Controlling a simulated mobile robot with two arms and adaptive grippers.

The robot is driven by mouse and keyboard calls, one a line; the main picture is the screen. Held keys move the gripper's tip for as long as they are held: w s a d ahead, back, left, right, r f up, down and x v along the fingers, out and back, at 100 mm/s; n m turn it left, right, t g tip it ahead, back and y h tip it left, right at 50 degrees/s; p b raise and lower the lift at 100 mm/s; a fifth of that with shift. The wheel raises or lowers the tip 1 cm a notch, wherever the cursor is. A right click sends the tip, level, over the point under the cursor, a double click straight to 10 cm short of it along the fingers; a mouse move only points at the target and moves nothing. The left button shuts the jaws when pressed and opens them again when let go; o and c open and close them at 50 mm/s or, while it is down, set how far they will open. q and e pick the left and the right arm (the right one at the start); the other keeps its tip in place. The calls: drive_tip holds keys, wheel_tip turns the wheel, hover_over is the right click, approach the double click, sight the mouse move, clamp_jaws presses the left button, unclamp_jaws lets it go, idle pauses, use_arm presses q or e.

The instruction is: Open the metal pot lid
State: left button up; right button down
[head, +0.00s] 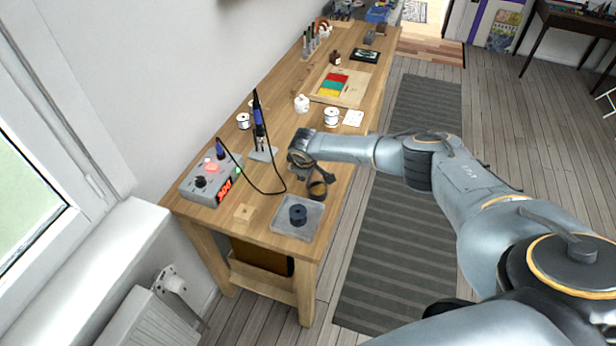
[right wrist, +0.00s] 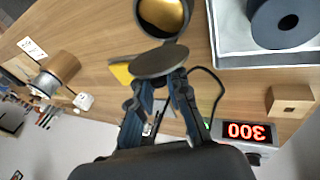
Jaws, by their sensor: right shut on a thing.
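The metal pot (head: 317,189) stands open on the workbench near its front edge, with a gold-brown inside. It also shows in the right wrist view (right wrist: 162,14), at the top. My right gripper (right wrist: 160,82) is shut on the round, flat, dark grey-brown lid (right wrist: 158,62). The lid is off the pot's opening and beside it in that view; how high it is held I cannot tell. In the head view my right gripper (head: 308,170) is just behind the pot, and the lid is hard to make out there. My left gripper is not in view.
A grey tray (head: 284,222) with a dark spool (head: 298,214) lies in front of the pot. A soldering station (head: 208,183) with a red display and a cable stands to the left.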

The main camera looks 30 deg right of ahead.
drive_tip(key=shift+w+a+f+n+g+h+b, duration=0.25)
drive_tip(key=shift+g+h+b, duration=0.3)
drive_tip(key=shift+b, duration=0.45)
drive_tip(key=shift+w+a+f+n+g+h+b, duration=0.2)
drive_tip(key=shift+g+h+b, duration=0.35)
drive_tip(key=shift+b, duration=0.4)
drive_tip(key=shift+r, duration=0.1)
drive_tip(key=c, duration=1.3)
unclamp_jaws()
drive_tip(key=shift+w, duration=0.1)
drive_tip(key=v, duration=1.2)
drive_tip(key=shift+d, duration=0.15)
drive_tip(key=shift+o, duration=0.4)
